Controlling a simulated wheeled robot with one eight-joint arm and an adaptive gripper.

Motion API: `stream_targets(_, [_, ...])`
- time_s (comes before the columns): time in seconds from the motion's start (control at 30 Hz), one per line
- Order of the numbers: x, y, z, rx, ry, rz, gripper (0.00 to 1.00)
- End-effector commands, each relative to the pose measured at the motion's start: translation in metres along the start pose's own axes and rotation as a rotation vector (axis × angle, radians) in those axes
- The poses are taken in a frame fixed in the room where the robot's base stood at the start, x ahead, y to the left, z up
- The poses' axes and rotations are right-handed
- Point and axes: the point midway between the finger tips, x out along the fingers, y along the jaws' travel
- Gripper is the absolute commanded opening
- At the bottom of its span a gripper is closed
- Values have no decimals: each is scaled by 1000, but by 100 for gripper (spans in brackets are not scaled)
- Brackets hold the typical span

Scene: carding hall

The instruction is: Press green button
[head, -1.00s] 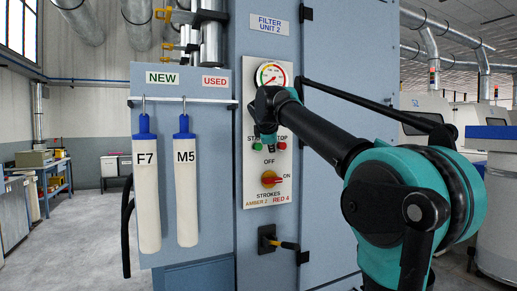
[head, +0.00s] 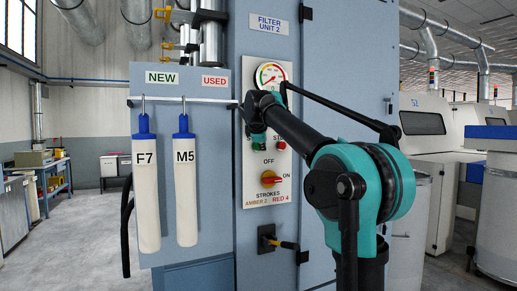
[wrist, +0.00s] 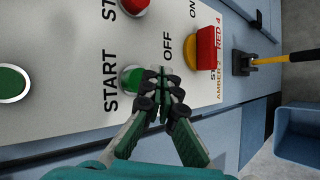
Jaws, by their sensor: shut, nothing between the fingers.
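The green START button (wrist: 131,80) shows in the wrist view on the white control panel (wrist: 75,115), partly covered on its right by my gripper's fingers. My gripper (wrist: 164,92) is shut and empty, its tips beside and over the button's right edge, toward the OFF label. I cannot tell whether the tips touch the panel. In the head view my gripper (head: 258,143) is in front of the panel (head: 280,192), covering the START button's area. The red STOP button (head: 282,145) is just to its right.
A red selector switch on a yellow base (head: 269,179) sits below, and a gauge (head: 270,75) above. Another green round fitting (wrist: 12,82) is at the left edge of the wrist view. A black-and-yellow handle (head: 274,240) protrudes below the panel. Two white filter bags (head: 147,205) hang left.

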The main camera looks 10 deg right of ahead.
Motion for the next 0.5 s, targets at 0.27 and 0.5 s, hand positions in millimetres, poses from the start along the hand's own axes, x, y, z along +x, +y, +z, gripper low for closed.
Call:
stream_targets(0.27, [8,6,-6,0,0,0,0])
stream_targets(0.5, [8,6,-6,-1,0,0,0])
